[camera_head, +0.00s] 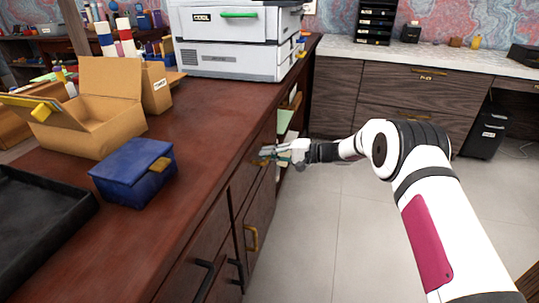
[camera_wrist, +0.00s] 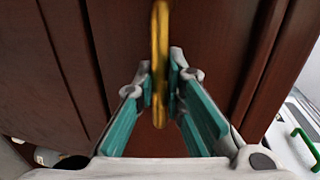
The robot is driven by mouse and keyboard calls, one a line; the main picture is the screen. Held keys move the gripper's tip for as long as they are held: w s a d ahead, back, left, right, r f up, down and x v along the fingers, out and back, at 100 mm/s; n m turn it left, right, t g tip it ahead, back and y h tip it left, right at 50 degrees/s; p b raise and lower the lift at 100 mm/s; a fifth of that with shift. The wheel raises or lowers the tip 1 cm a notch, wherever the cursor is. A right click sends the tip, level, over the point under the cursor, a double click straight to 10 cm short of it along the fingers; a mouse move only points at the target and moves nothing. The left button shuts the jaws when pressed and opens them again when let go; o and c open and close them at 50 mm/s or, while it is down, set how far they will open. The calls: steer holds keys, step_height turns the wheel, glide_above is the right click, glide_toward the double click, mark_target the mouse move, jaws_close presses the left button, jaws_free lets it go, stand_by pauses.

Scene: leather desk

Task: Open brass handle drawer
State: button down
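The brass drawer handle (camera_wrist: 160,28) is a golden bar in the middle of the wrist view, set against a dark reddish-brown wooden front (camera_wrist: 115,40). My gripper (camera_wrist: 161,78) has its teal-padded fingers drawn in on both sides of this bar, with the tips close against it. In the head view my gripper (camera_head: 278,153) is at the side of the wooden desk, at the upper drawer front (camera_head: 243,180). The drawer front looks flush with the desk side. My gripper hides most of the handle there.
Another brass handle (camera_head: 252,238) and black handles (camera_head: 201,282) are lower and nearer on the desk side. A blue box (camera_head: 130,180), open carton (camera_head: 100,130), black tray (camera_head: 35,225) and printer (camera_head: 235,40) stand on the desktop. The tiled floor (camera_head: 325,235) beside the desk is clear.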

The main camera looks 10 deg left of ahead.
steer(key=f+b+v, duration=0.1)
steer(key=f+v, duration=0.2)
steer(key=v, duration=1.1)
steer(key=w+d+f+b+v, duration=0.1)
steer(key=f+b+v, duration=0.1)
steer(key=v, duration=1.3)
steer(key=shift+s+d+f, duration=0.35)
steer(key=shift+s+f, duration=0.05)
steer(key=shift+f, duration=0.1)
steer(key=c, duration=1.7)
jaws_free()
steer(key=shift+o, duration=0.2)
steer(key=shift+d, duration=0.1)
steer(key=v, duration=1.1)
steer(key=shift+d, duration=0.4)
